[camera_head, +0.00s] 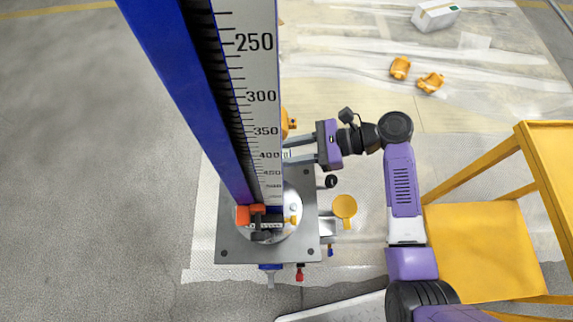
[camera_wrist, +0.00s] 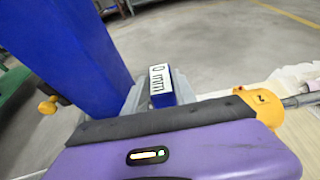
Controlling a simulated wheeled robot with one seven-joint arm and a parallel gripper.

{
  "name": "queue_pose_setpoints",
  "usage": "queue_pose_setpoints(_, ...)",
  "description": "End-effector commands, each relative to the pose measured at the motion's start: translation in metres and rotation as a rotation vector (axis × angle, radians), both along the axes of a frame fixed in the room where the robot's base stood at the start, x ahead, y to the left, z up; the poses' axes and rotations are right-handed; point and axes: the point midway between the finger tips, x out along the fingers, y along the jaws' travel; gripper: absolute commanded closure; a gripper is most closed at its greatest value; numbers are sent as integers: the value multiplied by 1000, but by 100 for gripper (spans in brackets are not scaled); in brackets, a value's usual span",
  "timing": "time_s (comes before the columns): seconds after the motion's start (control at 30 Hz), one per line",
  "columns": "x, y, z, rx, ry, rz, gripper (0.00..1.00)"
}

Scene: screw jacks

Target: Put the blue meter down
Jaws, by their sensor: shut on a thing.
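The blue meter (camera_wrist: 181,89) is a small blue block with a white label reading "0 mm" in the wrist view. It lies between the grey fingers of my gripper (camera_wrist: 165,95), which is shut on it. In the head view my gripper (camera_head: 290,155) reaches left, close beside a tall blue column with a white number scale (camera_head: 258,100). Only a small pale part of the meter shows there, next to the column. The column hides the far side, and I cannot tell whether the meter touches anything beneath it.
A yellow stand (camera_head: 480,245) is at right. Two orange parts (camera_head: 400,67) and a white box (camera_head: 435,15) lie farther back. Bare floor is at left.

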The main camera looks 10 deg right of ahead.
Motion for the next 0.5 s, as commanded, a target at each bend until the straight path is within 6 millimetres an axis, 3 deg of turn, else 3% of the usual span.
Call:
queue_pose_setpoints(0.07, 0, 0, -12, 1, 0, 0, 100)
queue_pose_setpoints(0.27, 0, 0, -22, 1, 0, 0, 100)
queue_pose_setpoints(0.5, 0, 0, -56, 1, 1, 0, 100)
